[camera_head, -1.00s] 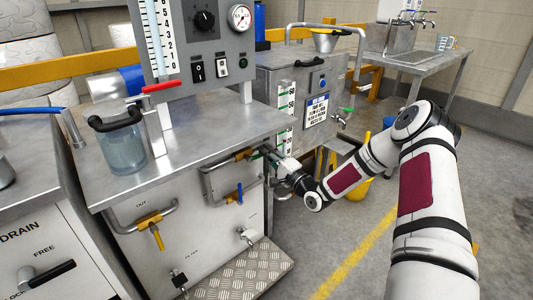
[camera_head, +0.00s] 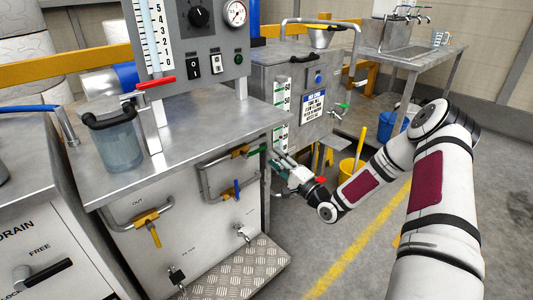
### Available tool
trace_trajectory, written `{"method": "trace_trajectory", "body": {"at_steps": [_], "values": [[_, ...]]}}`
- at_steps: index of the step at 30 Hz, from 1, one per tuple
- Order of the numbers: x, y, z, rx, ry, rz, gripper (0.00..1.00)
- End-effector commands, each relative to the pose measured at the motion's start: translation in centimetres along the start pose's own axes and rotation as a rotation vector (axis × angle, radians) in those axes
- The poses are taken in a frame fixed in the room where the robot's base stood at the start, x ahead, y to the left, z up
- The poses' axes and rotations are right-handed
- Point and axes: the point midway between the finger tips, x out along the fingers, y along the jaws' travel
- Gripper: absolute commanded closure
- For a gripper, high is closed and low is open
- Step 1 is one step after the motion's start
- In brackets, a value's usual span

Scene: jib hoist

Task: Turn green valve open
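A green valve handle (camera_head: 255,151) shows at the right end of the upper pipe on the cabinet's front, beside a brass valve body (camera_head: 239,152). The handle looks roughly in line with the pipe; its exact angle is hard to tell. My gripper (camera_head: 274,160) is just to the right of the handle, by the cabinet's right front corner, with its fingers pointing left toward it. A small gap seems to separate them, but contact cannot be ruled out. The fingers are too small to show how far apart they are.
A blue-handled valve (camera_head: 237,189) and a yellow-handled valve (camera_head: 154,234) sit on pipes on the same front. A checkered metal step (camera_head: 240,270) lies below. A tank (camera_head: 300,75) with another green-handled tap (camera_head: 342,105) stands behind. A yellow bucket (camera_head: 350,172) is on the floor beyond my arm.

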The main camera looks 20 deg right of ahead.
Motion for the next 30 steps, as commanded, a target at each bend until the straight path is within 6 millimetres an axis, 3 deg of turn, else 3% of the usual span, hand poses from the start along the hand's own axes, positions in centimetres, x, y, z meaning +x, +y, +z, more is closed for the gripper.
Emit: {"method": "trace_trajectory", "body": {"at_steps": [3, 10, 30], "values": [[-2.4, 0.0, 0.0, 0.001, 0.002, 0.001, 0.67], [-5.0, 0.0, 0.0, 0.001, 0.001, 0.0, 0.67], [-5.3, 0.0, 0.1, -0.008, -0.004, 0.009, 0.67]]}}
